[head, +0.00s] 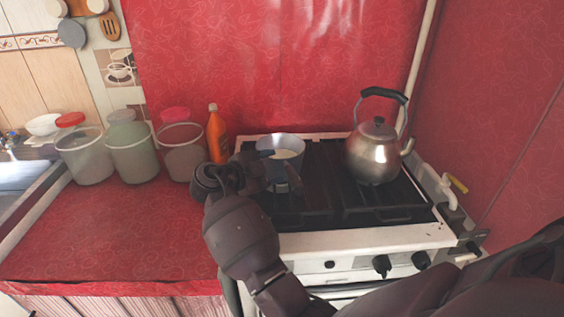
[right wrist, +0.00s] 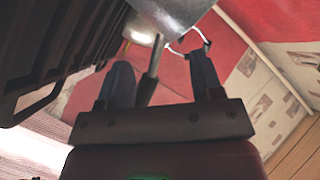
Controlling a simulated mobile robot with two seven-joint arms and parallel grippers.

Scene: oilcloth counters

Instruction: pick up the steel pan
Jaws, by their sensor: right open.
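The steel pan (head: 281,146) stands on the left rear part of the stove and looks pale inside. My right gripper (head: 285,182) is in front of the pan, low over the stove's left side. In the right wrist view my right gripper (right wrist: 162,82) has its two fingers apart, with the pan's dark handle (right wrist: 150,78) between them and a visible gap to the fingers. The steel pan's body (right wrist: 178,14) is just beyond the fingertips there. My forearm hides part of the stove's left edge. My left gripper is not in view.
A steel kettle (head: 375,152) stands on the stove (head: 360,240) to the right of the pan. An orange bottle (head: 216,135) and several lidded buckets (head: 133,150) stand at the left. The front of the red counter (head: 110,235) is clear.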

